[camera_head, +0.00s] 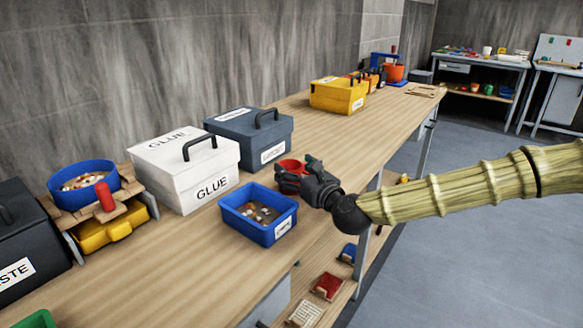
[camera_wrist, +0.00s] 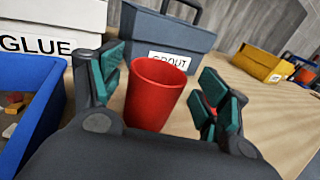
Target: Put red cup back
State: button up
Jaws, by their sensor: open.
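The red cup (camera_wrist: 156,92) stands upright on the wooden workbench in the wrist view. My gripper (camera_wrist: 168,88) is open, with its green-padded fingers on either side of the cup and gaps visible, wider on the right. In the head view the cup (camera_head: 291,166) shows only its rim and part of its side behind my gripper (camera_head: 305,170). The cup's base is hidden by my gripper's body in the wrist view. The cup is just right of the blue bin and in front of the grey GROUT box.
The blue bin (camera_head: 240,229) of tile pieces is close to my gripper's left. The white GLUE box (camera_head: 168,184) and grey GROUT box (camera_head: 219,143) stand behind. A yellow box (camera_head: 325,98) is farther along. Bare bench (camera_head: 345,127) lies between the grey and yellow boxes.

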jog(key=v, duration=0.9)
jog(key=shift+s+d+b, duration=0.2)
jog(key=shift+s+b, duration=0.1)
jog(key=shift+b, duration=0.05)
